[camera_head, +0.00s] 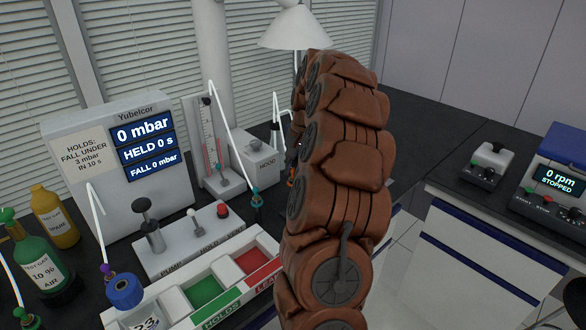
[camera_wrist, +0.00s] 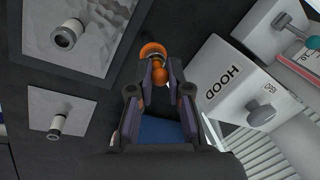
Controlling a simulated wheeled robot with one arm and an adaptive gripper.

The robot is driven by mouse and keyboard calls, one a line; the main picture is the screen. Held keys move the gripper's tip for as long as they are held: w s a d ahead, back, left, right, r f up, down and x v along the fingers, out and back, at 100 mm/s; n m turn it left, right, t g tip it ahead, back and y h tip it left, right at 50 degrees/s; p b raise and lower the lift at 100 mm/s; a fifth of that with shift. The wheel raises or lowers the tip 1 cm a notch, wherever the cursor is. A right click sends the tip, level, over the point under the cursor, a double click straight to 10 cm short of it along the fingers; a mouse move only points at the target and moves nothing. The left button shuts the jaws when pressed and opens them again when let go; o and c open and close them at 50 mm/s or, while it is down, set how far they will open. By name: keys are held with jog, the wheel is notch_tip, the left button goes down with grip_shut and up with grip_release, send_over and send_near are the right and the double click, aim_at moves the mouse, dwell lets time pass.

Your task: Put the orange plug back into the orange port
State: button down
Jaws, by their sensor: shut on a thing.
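In the wrist view, my gripper (camera_wrist: 156,80) is shut on the orange plug (camera_wrist: 158,74), with a finger on either side of it. An orange ring with a pale centre (camera_wrist: 153,50) shows just beyond the fingertips. I cannot tell whether this ring is the orange port or part of the plug, nor whether the plug is seated. In the head view, my brown arm hides the gripper. Only a small orange bit (camera_head: 291,179) shows at the arm's left edge, near the HOOD box (camera_head: 254,153).
The HOOD box (camera_wrist: 245,85) stands close right of my gripper in the wrist view. Two grey plates with round fittings (camera_wrist: 64,38) (camera_wrist: 59,122) lie to the left. In the head view, a pump unit (camera_head: 188,240) and a tray with green and red compartments (camera_head: 165,305) stand left of my arm.

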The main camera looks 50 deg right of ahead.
jog(key=c, duration=1)
grip_release()
jog(key=shift+r, duration=0.1)
jog(key=r, duration=0.4)
jog(key=s+r, duration=0.1)
jog(key=r, duration=0.2)
jog(key=s+d+r, duration=0.1)
jog(key=r, duration=0.3)
jog(key=shift+r, duration=0.3)
jog(key=s+a+n+g+p, duration=0.2)
jog(key=a+n, duration=0.5)
jog(key=a, duration=2)
jog(key=s+a+f+n, duration=0.2)
jog(key=s+a+f, duration=0.1)
jog(key=s, duration=0.4)
jog(key=s+a+f+n+g, duration=0.1)
jog(key=s+a+f, duration=0.2)
jog(key=s+a, duration=0.2)
jog(key=s+a+f+n+h, duration=0.1)
jog(key=s+a+f, duration=0.3)
jog(key=s, duration=0.6)
jog(key=shift+s+a+n+g+p, duration=0.3)
jog(key=shift+a+n+g+p, duration=0.1)
jog(key=shift+n, duration=0.4)
